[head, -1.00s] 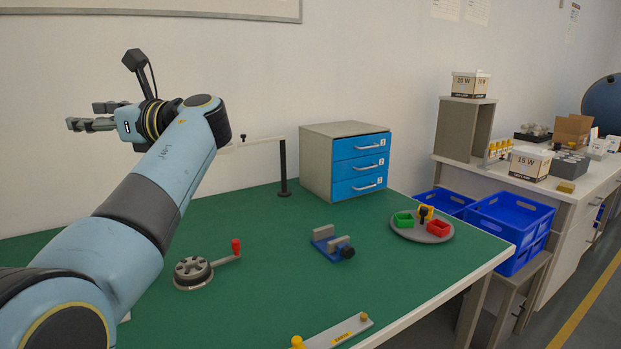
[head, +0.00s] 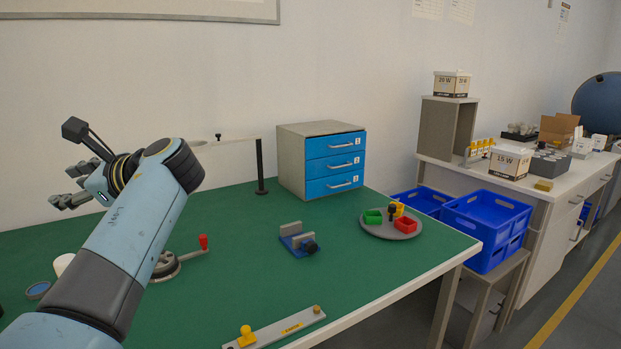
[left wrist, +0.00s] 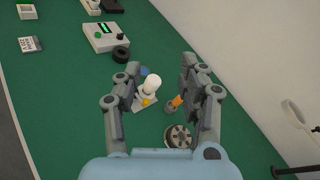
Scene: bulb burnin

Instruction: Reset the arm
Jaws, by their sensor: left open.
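My left gripper (head: 68,190) is raised at the left above the green table (head: 235,225) in the head view, its fingers pointing left. In the left wrist view its two fingers (left wrist: 160,90) are spread apart with nothing between them. Below and beyond them on the table are a white bulb (left wrist: 152,84) on a small stand, a dark round hub (left wrist: 178,135) and an orange-handled part (left wrist: 174,103). My right gripper does not show in either view.
A blue three-drawer cabinet (head: 334,163), a blue vise (head: 299,241) and a round tray (head: 390,231) with red and green bins stand on the table. A crank wheel (head: 166,267) is partly behind my arm. Blue crates (head: 485,222) stand right of the table.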

